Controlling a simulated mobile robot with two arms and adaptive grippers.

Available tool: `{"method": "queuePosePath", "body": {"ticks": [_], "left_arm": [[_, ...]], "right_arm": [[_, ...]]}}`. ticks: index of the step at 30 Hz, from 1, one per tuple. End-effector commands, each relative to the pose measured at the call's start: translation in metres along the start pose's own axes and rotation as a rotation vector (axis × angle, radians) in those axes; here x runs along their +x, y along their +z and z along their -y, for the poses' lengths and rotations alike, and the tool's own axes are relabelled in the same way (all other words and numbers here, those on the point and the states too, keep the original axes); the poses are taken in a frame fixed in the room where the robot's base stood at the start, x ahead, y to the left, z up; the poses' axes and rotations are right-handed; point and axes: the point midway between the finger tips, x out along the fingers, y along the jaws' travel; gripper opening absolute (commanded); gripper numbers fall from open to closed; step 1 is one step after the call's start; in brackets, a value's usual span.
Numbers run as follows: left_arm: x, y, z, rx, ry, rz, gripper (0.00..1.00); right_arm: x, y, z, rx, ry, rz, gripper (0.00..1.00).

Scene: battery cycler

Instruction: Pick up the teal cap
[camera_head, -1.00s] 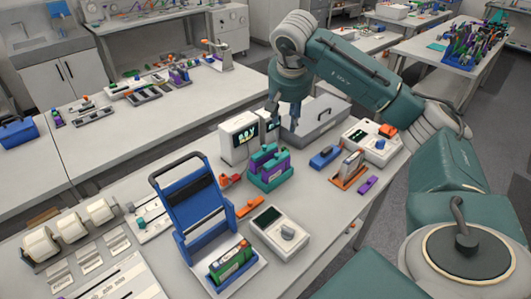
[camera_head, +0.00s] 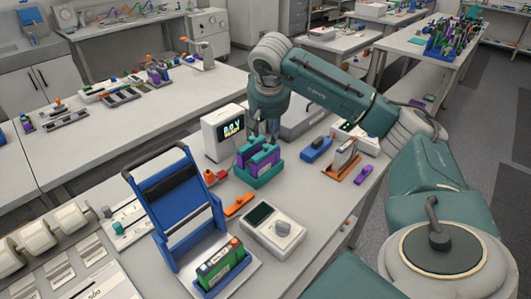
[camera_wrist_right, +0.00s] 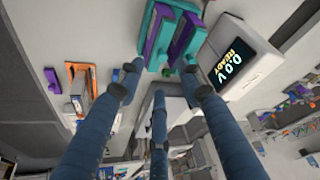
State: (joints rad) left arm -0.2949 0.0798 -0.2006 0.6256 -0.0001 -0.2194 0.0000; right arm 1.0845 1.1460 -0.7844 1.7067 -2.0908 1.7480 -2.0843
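A teal holder (camera_head: 258,180) with purple blocks (camera_head: 262,158) stands on the near bench, in front of the display box. Teal and purple parts of it also show at the top of the right wrist view (camera_wrist_right: 160,32). A small teal piece (camera_head: 118,228) sits on a pale tray at the left. I cannot tell for sure which teal part is the cap. My right gripper (camera_head: 264,130) points down just behind and above the purple blocks. In the right wrist view its fingers (camera_wrist_right: 160,75) are spread, with nothing clearly held. My left gripper is not in view.
A display box (camera_head: 223,135) stands close to the right gripper. Nearby are a blue folding frame (camera_head: 172,195), a grey meter (camera_head: 272,230), an orange clip (camera_head: 238,204) and a blue block (camera_head: 316,148). White rollers (camera_head: 72,219) line the left side.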

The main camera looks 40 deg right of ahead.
Motion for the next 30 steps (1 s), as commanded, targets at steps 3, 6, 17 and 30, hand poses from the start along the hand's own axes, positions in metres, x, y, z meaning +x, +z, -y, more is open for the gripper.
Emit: {"method": "queuePosePath", "body": {"ticks": [3,6,17,30], "left_arm": [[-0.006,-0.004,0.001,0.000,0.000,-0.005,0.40],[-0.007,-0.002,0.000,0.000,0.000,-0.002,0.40],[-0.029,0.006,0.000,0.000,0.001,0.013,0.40],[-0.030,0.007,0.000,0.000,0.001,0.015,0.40]], "right_arm": [[0.017,0.000,-0.001,0.001,0.003,0.003,0.36],[0.027,0.000,-0.001,0.001,0.002,0.002,0.36],[0.069,-0.002,0.003,0.000,0.003,0.004,0.36],[0.082,-0.002,0.003,0.001,0.001,0.000,0.22]]}}
